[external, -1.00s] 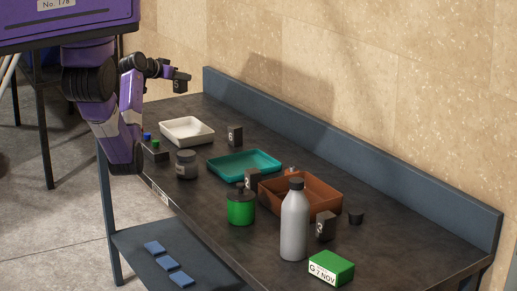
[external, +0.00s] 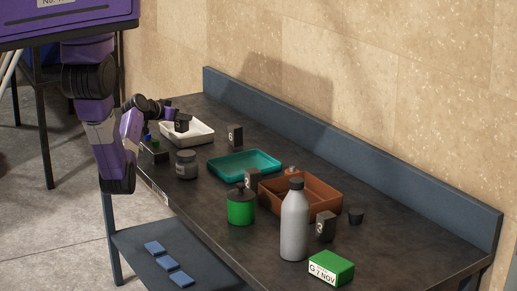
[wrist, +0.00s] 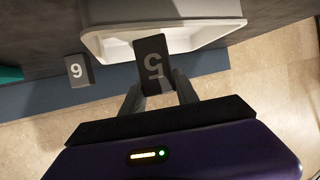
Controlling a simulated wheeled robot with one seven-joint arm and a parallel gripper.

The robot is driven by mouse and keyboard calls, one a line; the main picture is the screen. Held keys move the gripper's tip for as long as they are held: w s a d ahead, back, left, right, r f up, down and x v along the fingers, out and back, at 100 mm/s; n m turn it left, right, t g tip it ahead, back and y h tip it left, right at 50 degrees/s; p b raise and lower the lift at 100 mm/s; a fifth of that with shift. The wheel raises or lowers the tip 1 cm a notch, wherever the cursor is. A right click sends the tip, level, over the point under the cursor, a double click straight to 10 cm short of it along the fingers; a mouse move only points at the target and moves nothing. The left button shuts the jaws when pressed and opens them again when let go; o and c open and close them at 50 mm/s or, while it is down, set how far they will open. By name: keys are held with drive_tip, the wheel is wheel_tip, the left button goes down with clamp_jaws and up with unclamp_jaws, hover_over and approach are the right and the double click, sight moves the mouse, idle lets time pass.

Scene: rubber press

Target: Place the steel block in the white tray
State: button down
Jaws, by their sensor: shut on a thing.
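My gripper (wrist: 157,84) is shut on a dark grey block marked 5 (wrist: 155,58), which I take to be the steel block. In the external view the block (external: 182,123) is over the white tray (external: 204,139), covering part of its inside. The white tray also shows at the top of the wrist view (wrist: 215,32), with the block in front of its near wall. I cannot tell whether the block touches the tray. My gripper (external: 174,117) is partly hidden behind the block in the external view.
A block marked 6 (wrist: 78,71) stands beside the white tray. A teal tray (external: 245,165), a brown tray (external: 320,190), a grey jar (external: 186,165), a green jar (external: 241,207) and a grey bottle (external: 294,225) stand further along the bench. A raised ledge (external: 330,153) runs along the wall.

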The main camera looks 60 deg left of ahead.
sight(178, 123)
drive_tip(key=shift+f, duration=1.4)
drive_tip(key=shift+f, duration=0.1)
drive_tip(key=c, duration=1.4)
unclamp_jaws()
drive_tip(key=shift+f, duration=0.25)
drive_tip(key=o, duration=0.5)
drive_tip(key=shift+r, duration=0.1)
drive_tip(key=shift+r, duration=0.15)
drive_tip(key=b+v, duration=0.1)
drive_tip(key=v, duration=1.1)
